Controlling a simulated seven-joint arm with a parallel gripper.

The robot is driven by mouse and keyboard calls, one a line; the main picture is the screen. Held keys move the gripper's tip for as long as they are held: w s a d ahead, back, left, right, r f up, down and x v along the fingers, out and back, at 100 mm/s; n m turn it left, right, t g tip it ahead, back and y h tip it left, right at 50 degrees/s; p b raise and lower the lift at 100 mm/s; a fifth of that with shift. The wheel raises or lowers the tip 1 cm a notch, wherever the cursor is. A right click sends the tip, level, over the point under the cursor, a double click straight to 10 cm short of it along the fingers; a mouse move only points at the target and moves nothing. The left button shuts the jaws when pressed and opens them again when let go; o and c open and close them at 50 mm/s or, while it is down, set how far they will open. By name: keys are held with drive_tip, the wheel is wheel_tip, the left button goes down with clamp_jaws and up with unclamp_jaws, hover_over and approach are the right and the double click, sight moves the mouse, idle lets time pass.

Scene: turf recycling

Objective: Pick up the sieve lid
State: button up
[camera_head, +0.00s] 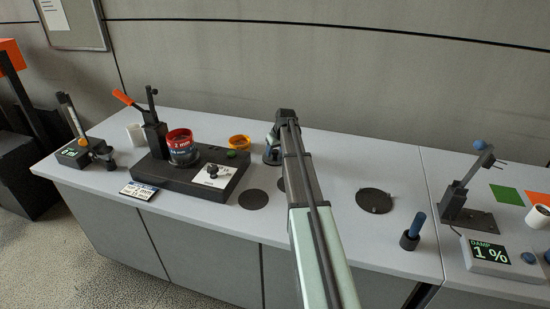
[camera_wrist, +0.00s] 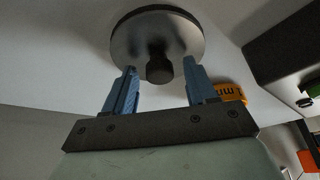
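The sieve lid is a round grey disc (camera_wrist: 135,38) with a dark rim and a black knob (camera_wrist: 158,72), seen in the wrist view lying flat on the pale bench top. My gripper (camera_wrist: 160,68) has two blue fingers, spread apart, one on each side of the knob. A gap shows between the knob and each finger, and nothing is held. In the head view, my gripper (camera_head: 272,150) points down near the bench middle. My arm and gripper hide most of what is under them there, so I cannot make out the lid clearly.
An orange sieve ring (camera_head: 238,142) stands just left of my gripper; a red 2 mm sieve (camera_head: 181,148) sits on the black machine base (camera_head: 175,181). Flat dark discs (camera_head: 253,199) (camera_head: 374,200) lie on the bench. A blue-handled tool (camera_head: 411,232) stands right, near a damp meter (camera_head: 490,254).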

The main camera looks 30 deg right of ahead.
clamp_jaws()
idle(0.3)
